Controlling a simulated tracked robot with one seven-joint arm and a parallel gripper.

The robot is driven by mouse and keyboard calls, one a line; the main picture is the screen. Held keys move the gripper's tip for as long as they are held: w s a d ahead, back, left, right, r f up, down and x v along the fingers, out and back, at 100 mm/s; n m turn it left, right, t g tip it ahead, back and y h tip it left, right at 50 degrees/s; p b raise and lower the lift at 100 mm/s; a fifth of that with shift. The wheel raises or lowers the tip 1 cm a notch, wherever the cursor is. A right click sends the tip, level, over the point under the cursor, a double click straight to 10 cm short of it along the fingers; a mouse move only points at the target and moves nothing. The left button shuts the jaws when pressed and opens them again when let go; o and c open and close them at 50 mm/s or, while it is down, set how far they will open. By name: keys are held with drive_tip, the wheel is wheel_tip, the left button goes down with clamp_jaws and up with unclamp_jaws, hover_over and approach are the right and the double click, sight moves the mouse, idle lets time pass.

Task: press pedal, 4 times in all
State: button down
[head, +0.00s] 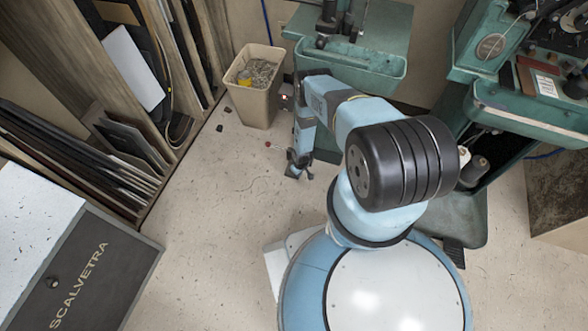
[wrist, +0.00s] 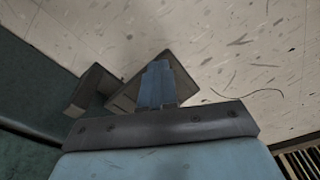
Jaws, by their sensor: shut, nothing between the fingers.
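My gripper (head: 298,170) is low over the floor in the head view, left of the green machine base, pointing down. In the wrist view its blue fingers (wrist: 157,82) are together, with nothing held. Dark grey wedge-like pieces (wrist: 92,90) show behind and beside the fingers, near the green base; they look like the pedal. I cannot tell whether the fingers touch them or how far they are pressed. In the head view the pedal is not clearly distinguishable from the dark gripper parts.
A beige bin (head: 254,88) stands behind and left of my arm. A green machine (head: 372,65) stands behind, another (head: 530,110) at right. Leaning boards (head: 90,150) and a dark cabinet (head: 95,275) line the left. Open floor (head: 215,210) lies left of my gripper.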

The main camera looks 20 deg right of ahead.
wheel_tip(320, 180, up, 14)
drive_tip(key=s, duration=0.1)
drive_tip(key=shift+s+d+f, duration=0.15)
drive_tip(key=shift+d+f, duration=0.05)
drive_tip(key=shift+d, duration=0.15)
idle(0.4)
drive_tip(key=shift+f, duration=0.1)
idle(0.5)
drive_tip(key=shift+w+a+f, duration=0.45)
drive_tip(key=shift+w+f, duration=0.35)
drive_tip(key=shift+w, duration=0.1)
drive_tip(key=shift+w+a+f, duration=0.4)
drive_tip(key=shift+w+f, duration=0.35)
drive_tip(key=shift+w, duration=0.1)
drive_tip(key=shift+w+a+f, duration=0.1)
drive_tip(key=shift+w+f, duration=0.05)
drive_tip(key=shift+f, duration=1.6)
drive_tip(key=shift+w+a+f, duration=0.1)
drive_tip(key=shift+f, duration=1.6)
drive_tip(key=shift+f, duration=0.1)
